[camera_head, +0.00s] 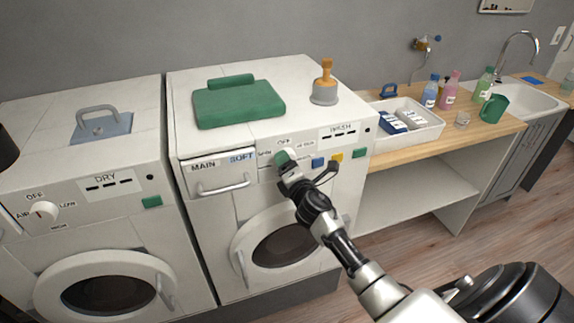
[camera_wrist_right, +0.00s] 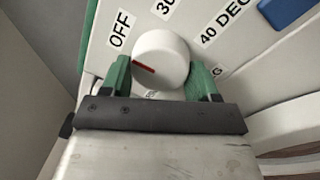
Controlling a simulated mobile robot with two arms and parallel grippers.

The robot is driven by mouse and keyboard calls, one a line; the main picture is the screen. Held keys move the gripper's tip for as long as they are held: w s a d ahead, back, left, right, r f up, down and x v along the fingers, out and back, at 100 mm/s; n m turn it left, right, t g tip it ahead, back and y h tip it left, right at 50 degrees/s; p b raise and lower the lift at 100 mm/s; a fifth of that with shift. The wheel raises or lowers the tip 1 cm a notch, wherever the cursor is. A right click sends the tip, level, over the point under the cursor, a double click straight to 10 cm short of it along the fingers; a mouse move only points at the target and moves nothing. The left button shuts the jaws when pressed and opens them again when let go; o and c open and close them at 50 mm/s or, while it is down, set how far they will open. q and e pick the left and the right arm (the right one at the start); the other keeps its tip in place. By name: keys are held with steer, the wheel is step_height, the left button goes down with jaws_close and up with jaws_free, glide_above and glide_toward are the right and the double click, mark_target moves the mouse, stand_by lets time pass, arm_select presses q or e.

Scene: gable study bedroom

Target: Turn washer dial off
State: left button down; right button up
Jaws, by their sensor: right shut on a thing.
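The washer (camera_head: 225,205) is the right-hand white machine, with the label WASH on its panel. Its dial (camera_wrist_right: 172,58) is a round white knob with a red mark, seen in the right wrist view. The mark points left, just below the OFF label (camera_wrist_right: 121,30). My right gripper (camera_wrist_right: 160,80) is shut on the dial, with one green fingertip on each side. In the head view the right gripper (camera_head: 284,160) reaches the washer panel from the lower right and mostly hides the dial. My left gripper is not in view.
The dryer (camera_head: 140,205), with its own dial (camera_head: 43,213), stands to the left. A green folded item (camera_head: 238,103) and a plunger-like tool (camera_head: 325,85) are on the washer top. A wooden counter (camera_head: 405,153) with a white tray (camera_head: 430,130), bottles and a sink is at right.

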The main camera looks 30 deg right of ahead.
steer(key=shift+f, duration=0.1)
steer(key=o, duration=0.9)
steer(key=b+v, duration=0.2)
steer(key=v, duration=0.8)
steer(key=shift+s+a, duration=0.1)
steer(key=shift+s, duration=0.3)
